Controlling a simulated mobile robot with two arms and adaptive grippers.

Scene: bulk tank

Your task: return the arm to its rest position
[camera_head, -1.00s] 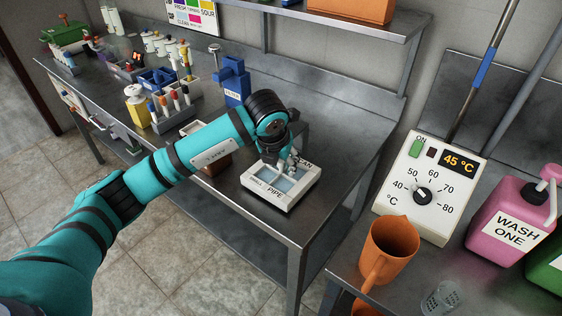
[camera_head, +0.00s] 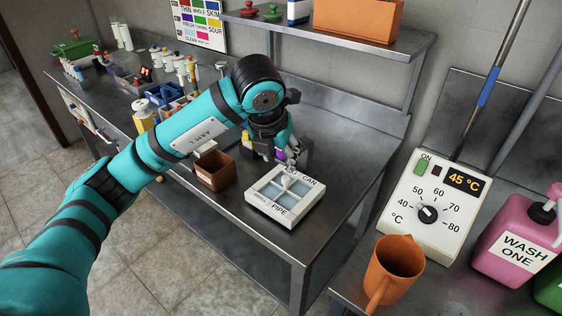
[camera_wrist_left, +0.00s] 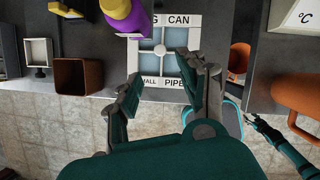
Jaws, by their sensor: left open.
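My left arm reaches in from the left of the head view. Its gripper (camera_head: 287,160) is over the back edge of the white divided tray (camera_head: 264,205) marked CAN and PIPE, partly hidden by the wrist. In the left wrist view the two fingers (camera_wrist_left: 168,82) are apart with nothing between them, and the tray (camera_wrist_left: 192,38) lies beyond them. A dark gripper on a teal arm, seemingly my right (camera_wrist_left: 262,124), shows small at the right of that view; its jaws are too small to judge.
A brown box (camera_head: 216,170) stands left of the tray. Bottles and racks fill the bench's far left. At right are an orange jug (camera_head: 400,262), a white temperature box (camera_head: 428,205) and a pink WASH ONE can (camera_head: 515,243). The bench right of the tray is clear.

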